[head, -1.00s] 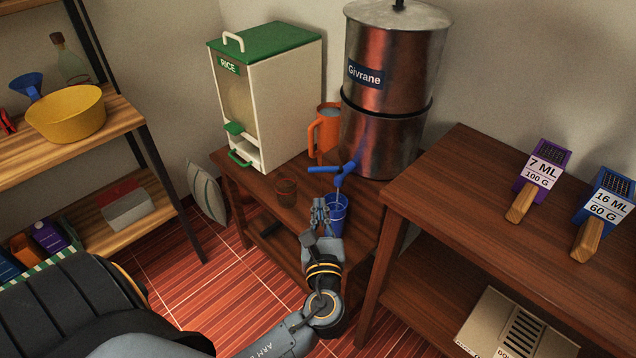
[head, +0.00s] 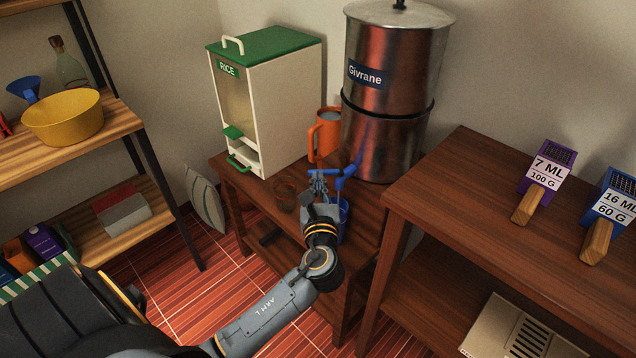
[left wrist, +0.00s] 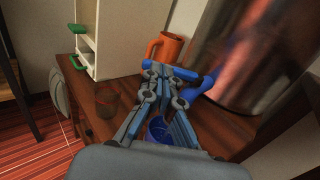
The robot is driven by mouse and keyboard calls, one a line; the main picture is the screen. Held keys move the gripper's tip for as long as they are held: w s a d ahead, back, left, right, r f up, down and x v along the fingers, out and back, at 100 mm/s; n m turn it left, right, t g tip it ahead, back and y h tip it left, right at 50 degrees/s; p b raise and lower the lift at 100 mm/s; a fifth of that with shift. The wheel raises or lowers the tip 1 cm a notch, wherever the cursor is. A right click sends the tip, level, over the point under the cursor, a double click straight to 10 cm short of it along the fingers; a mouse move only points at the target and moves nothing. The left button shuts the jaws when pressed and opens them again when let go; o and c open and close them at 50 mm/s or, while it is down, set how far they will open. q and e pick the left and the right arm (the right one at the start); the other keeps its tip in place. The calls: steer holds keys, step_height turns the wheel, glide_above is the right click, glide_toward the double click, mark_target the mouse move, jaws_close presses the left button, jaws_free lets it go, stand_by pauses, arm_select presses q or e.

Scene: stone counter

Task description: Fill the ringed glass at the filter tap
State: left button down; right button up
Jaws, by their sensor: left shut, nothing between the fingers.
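The steel filter (head: 385,140) labelled "Givrane" stands on the low wooden stand, with a blue tap (head: 347,171) at its lower front. The tap also shows in the left wrist view (left wrist: 199,88). A blue glass (head: 343,212) stands below the tap, partly hidden by my gripper; its inside shows in the left wrist view (left wrist: 157,128). A brown see-through glass (head: 286,194) stands to its left. My right gripper is out of view.
An orange jug (head: 326,135) stands behind the tap, left of the filter. A rice dispenser (head: 265,100) stands at the stand's left. A higher wooden table (head: 470,210) with two labelled scoops is at the right.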

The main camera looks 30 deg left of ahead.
arm_select(q)
steer(key=a+m+t+h+p, duration=0.1)
steer(key=h+p, duration=0.1)
steer(key=w+a+m+t+h+p, duration=0.1)
steer(key=m+h+p, duration=0.1)
steer(key=h, duration=0.1)
steer(key=shift+w+a+m+t, duration=0.2)
steer(key=shift+m+t, duration=0.1)
